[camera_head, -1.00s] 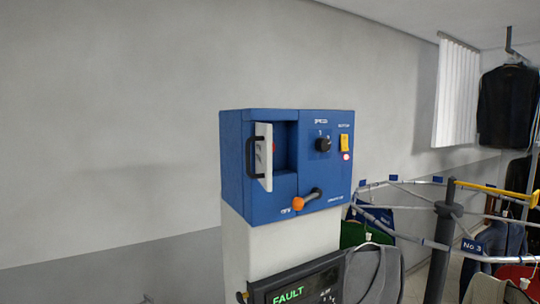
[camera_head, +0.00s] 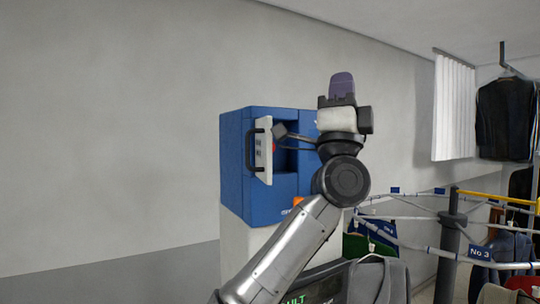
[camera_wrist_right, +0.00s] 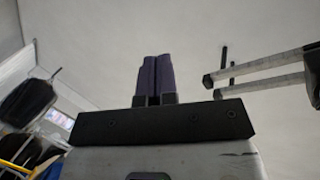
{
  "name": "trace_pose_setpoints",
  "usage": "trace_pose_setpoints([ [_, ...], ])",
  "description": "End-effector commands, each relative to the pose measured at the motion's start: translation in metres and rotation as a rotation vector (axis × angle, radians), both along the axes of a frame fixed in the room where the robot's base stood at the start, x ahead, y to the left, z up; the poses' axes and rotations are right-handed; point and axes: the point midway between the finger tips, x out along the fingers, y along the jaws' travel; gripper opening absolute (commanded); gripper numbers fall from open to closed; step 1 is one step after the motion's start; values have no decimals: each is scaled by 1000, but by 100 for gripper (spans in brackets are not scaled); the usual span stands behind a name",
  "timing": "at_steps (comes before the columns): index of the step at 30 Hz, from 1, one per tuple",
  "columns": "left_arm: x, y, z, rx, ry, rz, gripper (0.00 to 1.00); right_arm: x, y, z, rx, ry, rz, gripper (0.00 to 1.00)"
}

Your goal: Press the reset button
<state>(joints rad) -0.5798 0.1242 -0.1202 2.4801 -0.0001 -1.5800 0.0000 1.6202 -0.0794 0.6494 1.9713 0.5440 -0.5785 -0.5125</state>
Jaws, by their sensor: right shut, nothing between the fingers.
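The blue control box (camera_head: 240,170) stands on a pale pedestal. Its small white door (camera_head: 263,150) with a black handle is open at the left of its front. My right gripper (camera_head: 342,86) has purple fingers pointing up, above and right of the recess, apart from the button. In the right wrist view the fingers (camera_wrist_right: 154,76) are shut together and empty. My right arm hides the right part of the box front.
An orange knob (camera_head: 298,201) shows at the box's lower edge. A garment conveyor rail (camera_head: 420,240) with clothes is at right. The left wall side is clear.

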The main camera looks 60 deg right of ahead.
Motion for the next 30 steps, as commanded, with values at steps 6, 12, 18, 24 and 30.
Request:
trace_pose_setpoints([
  [6,0,0,-13,0,0,1,0,-63,-105,-20,500,-418,-85,0],
  [12,0,-1,-21,-3,-1,1,0,-39,-163,-81,1127,-483,-7,0],
  [18,0,-2,-28,-7,0,5,0,31,-152,-119,1643,-232,254,0],
  [24,0,-2,-33,-8,0,6,0,83,-105,-121,1885,118,531,0],
  [30,0,-2,-34,-8,0,6,0,101,-72,-115,1945,326,682,0],
])
